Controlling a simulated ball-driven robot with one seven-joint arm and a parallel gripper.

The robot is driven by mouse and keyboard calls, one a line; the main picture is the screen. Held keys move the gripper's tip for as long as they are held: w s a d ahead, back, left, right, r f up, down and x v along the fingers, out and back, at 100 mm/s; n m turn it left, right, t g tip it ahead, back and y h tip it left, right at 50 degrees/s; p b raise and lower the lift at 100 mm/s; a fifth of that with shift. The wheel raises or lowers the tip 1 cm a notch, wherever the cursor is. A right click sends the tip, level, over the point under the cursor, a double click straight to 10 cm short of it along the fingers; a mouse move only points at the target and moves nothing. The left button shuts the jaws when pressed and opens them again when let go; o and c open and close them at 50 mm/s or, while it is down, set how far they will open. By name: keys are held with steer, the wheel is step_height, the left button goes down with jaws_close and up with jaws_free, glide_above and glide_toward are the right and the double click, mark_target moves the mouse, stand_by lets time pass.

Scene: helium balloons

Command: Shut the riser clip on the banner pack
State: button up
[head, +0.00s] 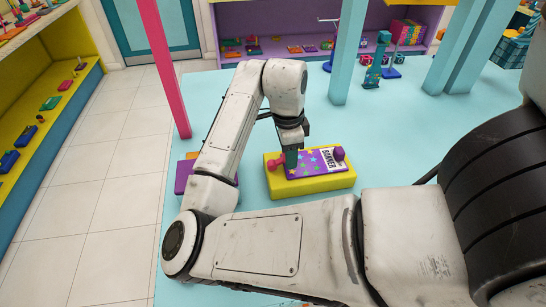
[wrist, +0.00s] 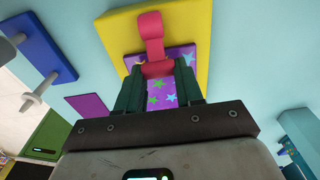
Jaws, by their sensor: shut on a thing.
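The banner pack (head: 318,161) is a flat purple pack with coloured stars and a "BANNER" label, lying on a yellow block (head: 315,185). A pink-red clip (head: 276,162) stands at its left end, and a purple knob (head: 339,153) is at its right end. In the wrist view the red clip (wrist: 151,38) runs from the yellow block onto the starry pack (wrist: 165,92). My gripper (head: 291,158) points down at the left end of the pack. In the wrist view its dark green fingers (wrist: 158,82) stand either side of the clip's near end, closed on it.
A purple-topped block (head: 186,178) stands to the left, partly behind my arm. A pink post (head: 163,65) and teal posts (head: 348,55) rise nearby. A teal stand (head: 377,62) is at the back. The blue surface right of the yellow block is clear.

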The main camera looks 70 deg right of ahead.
steer(key=shift+s+d+f, duration=0.1)
steer(key=shift+s+f, duration=0.1)
steer(key=shift+f, duration=0.25)
steer(key=shift+s+f+b, duration=0.1)
steer(key=shift+f+b, duration=0.25)
steer(key=shift+f, duration=0.05)
steer(key=o, duration=0.7)
steer(key=shift+o, duration=1.2)
steer(key=shift+r, duration=0.1)
steer(key=shift+w+r+p, duration=0.2)
steer(key=shift+r+p, duration=1.5)
steer(key=shift+r, duration=0.3)
